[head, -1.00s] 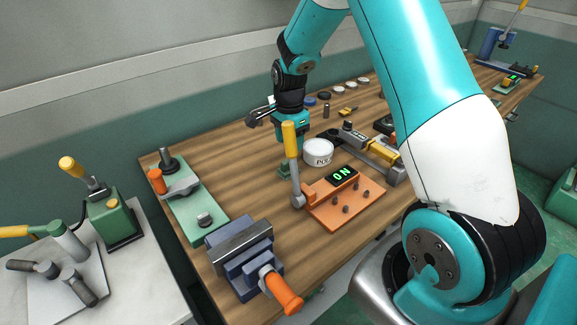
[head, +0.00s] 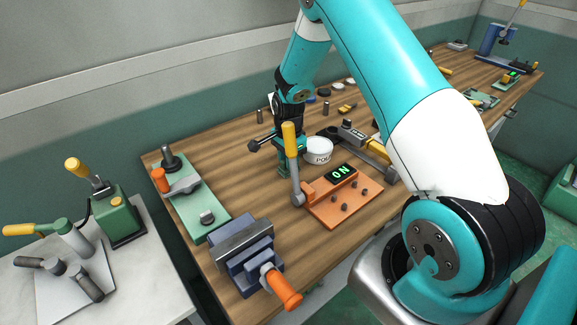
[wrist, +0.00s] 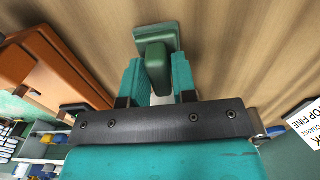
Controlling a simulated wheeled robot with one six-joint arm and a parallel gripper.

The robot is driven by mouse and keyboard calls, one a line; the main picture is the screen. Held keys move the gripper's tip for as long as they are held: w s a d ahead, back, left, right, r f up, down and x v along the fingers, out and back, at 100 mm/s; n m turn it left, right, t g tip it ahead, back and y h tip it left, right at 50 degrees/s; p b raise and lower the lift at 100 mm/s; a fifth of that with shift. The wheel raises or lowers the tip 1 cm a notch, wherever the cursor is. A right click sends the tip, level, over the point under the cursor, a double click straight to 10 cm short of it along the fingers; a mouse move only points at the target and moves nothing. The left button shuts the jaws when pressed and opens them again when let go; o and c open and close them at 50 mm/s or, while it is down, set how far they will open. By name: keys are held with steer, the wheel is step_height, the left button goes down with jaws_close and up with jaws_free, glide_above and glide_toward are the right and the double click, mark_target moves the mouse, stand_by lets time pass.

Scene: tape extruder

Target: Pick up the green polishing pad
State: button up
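The green polishing pad (wrist: 156,38) lies on the wooden bench, with a raised green handle facing the wrist camera. In the wrist view, the two teal fingers of my gripper (wrist: 159,78) stand on either side of this handle. I see no clear gap between the fingers and the handle, and cannot tell whether they grip it. In the head view my gripper (head: 292,147) is low over the bench behind the yellow-handled lever. The pad (head: 284,168) shows only in part there, below the gripper and left of the lever.
An orange fixture (head: 343,204) with an ON display and upright yellow lever (head: 290,145) stands close in front. A white POK tin (head: 318,151) is just right of my gripper. A blue vise (head: 243,258) and green clamp plate (head: 190,205) are nearer left. The bench between is bare.

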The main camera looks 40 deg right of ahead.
jaws_close()
step_height(320, 180, up, 20)
steer(key=b, duration=0.2)
steer(key=shift+b, duration=0.35)
steer(key=shift+c, duration=1.7)
jaws_free()
jaws_close()
